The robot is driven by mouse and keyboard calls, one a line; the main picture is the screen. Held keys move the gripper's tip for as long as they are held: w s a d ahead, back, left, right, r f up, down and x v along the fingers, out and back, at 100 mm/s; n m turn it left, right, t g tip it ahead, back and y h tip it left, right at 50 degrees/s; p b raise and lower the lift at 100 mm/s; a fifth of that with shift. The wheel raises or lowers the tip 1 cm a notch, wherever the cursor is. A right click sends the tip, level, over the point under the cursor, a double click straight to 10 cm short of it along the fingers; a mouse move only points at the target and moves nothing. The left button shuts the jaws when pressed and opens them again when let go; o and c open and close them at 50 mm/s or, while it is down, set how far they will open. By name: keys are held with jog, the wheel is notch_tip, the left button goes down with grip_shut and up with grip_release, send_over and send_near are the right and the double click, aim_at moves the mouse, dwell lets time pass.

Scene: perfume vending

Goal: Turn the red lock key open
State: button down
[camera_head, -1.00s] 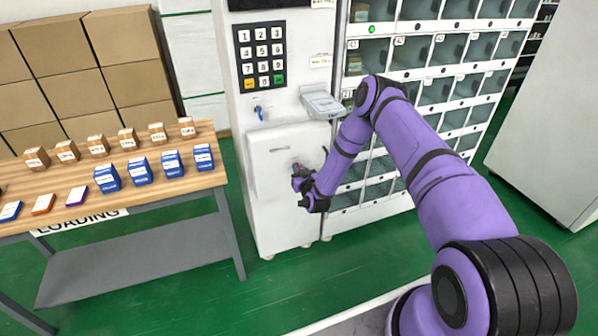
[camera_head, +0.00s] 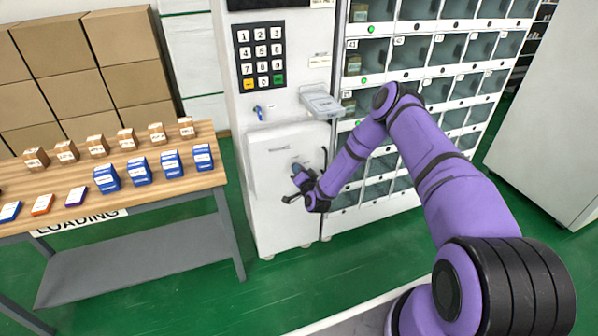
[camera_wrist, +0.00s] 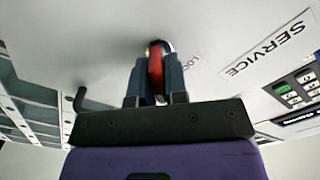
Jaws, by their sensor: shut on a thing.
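The red lock key (camera_wrist: 155,72) shows in the wrist view between the two fingers of my gripper (camera_wrist: 155,88). My gripper is shut on it, one finger on each side. In the head view my gripper (camera_head: 298,184) is at the front of the white lower door (camera_head: 275,165). The red key itself cannot be made out there.
A dark door handle (camera_wrist: 80,98) stands out near the lock. The keypad (camera_head: 260,55) and a grey tray (camera_head: 321,104) are above the door. A loading table (camera_head: 165,200) with several small boxes stands left. Lockers (camera_head: 400,75) fill the right side.

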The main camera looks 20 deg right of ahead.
jog(key=m, duration=0.4)
jog(key=shift+d+f+m, duration=0.1)
jog(key=shift+f+m, duration=0.05)
jog(key=shift+m, duration=2.05)
jog(key=c, duration=1.2)
grip_release()
jog(key=shift+s, duration=0.1)
jog(key=s, duration=1)
jog(key=shift+s, duration=0.35)
